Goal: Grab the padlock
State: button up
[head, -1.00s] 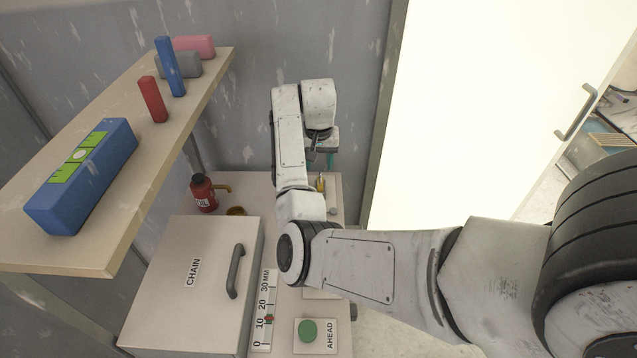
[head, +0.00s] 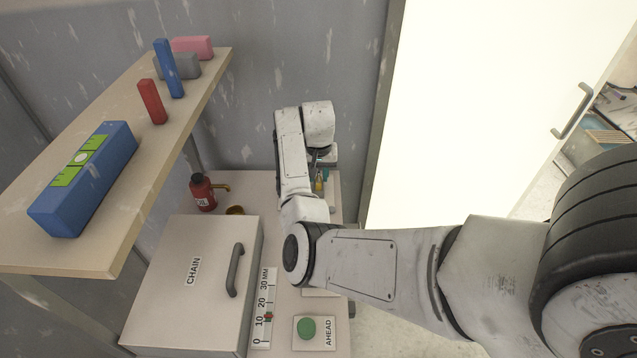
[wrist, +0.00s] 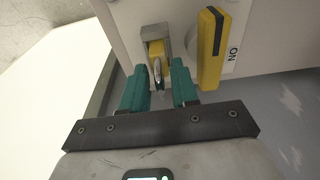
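The padlock (wrist: 155,49) has a yellow body and a silver shackle. It is in the upper middle of the wrist view, against a grey bracket. My gripper (wrist: 160,72) has two teal fingers, spread open. The shackle shows between the fingertips, with gaps on both sides; I see no contact. In the head view my gripper (head: 325,176) is low at the back of the bench, mostly hidden by my arm. A small yellow thing shows beside it there, too small to tell which it is.
A yellow lever (wrist: 210,48) by an "ON" label stands close right of the fingers. On the bench are a red bottle (head: 203,192), a box marked CHAIN (head: 190,265) and a green button (head: 306,328). A shelf (head: 110,255) with blocks overhangs at left.

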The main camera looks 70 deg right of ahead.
grip_shut()
jog(key=shift+r, duration=0.15)
